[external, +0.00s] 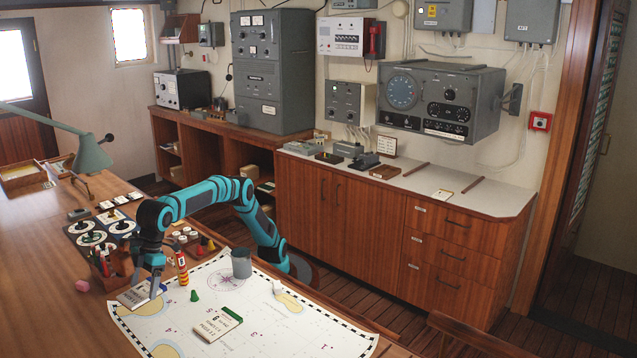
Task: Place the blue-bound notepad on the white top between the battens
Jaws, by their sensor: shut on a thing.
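My gripper (155,285) is low over the near left part of the chart, shut on a white notepad (134,299) with dark print. The notepad is tilted at the left edge of the chart; I cannot tell whether it touches it. Its binding is partly hidden by my gripper, so its colour is unclear. Another notepad (218,323), bound in green, lies on the chart. The white top (510,197) covers the wooden cabinet along the wall. Two brown battens, a left one (415,169) and a right one (473,184), lie on it. A small pale card (441,194) lies near the front edge between them.
The chart (260,338) also bears a grey mug (241,263), a green cone (194,296) and a white eraser-like block (278,287). A green lamp (90,153) overhangs the desk. A grey radio (440,100) hangs above the white top.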

